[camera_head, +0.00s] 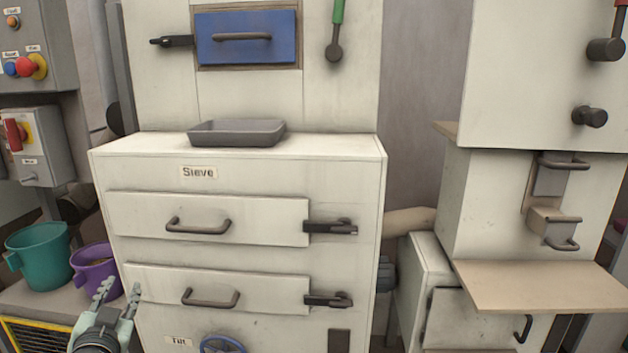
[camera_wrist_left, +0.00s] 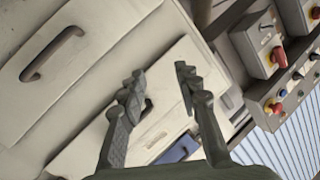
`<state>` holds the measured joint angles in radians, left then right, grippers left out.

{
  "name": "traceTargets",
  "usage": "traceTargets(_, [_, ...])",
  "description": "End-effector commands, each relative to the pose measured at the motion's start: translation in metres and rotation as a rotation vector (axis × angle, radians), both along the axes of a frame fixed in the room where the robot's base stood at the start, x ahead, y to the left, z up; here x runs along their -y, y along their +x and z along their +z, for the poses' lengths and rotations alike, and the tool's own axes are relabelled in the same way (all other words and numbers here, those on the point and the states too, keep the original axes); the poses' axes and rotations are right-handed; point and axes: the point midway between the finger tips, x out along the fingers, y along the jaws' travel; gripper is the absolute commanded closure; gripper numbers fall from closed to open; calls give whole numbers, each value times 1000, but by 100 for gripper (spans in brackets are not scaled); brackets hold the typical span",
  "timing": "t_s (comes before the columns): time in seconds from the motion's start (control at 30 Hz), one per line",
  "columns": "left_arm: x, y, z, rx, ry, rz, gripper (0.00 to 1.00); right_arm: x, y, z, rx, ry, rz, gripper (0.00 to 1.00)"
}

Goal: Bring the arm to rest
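My left gripper (camera_head: 118,298) is at the lower left of the head view, in front of the left edge of the white sieve cabinet (camera_head: 270,168). Its two fingers are spread apart with nothing between them. In the left wrist view the open fingers (camera_wrist_left: 155,88) show against the cabinet's drawer fronts, which look tilted there. The right gripper is not in view.
A teal bucket (camera_head: 38,258) and a purple jug (camera_head: 95,268) stand on a surface left of my gripper. A grey tray (camera_head: 236,133) lies on the cabinet top. Control boxes (camera_head: 38,145) are at the left. A beige shelf (camera_head: 540,287) juts out at the right.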

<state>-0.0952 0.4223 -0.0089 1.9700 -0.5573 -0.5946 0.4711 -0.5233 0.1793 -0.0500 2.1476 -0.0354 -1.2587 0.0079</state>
Motion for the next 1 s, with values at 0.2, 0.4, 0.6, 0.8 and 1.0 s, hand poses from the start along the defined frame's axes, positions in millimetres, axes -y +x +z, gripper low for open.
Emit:
traceTargets(0.2, [21, -88, -146, -430, -152, 89, 67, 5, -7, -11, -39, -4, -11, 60])
traceTargets(0.4, [63, -191, -242, -811, -265, 93, 67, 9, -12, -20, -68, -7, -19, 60])
traceTargets(0.6, [101, -269, -285, -1064, -341, 57, 67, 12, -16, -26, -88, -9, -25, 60])
traceTargets(0.8, [113, -291, -294, -1134, -363, 39, 67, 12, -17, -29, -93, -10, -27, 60])
traceTargets(1.0, [113, -291, -294, -1134, -363, 39, 67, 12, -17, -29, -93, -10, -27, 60])
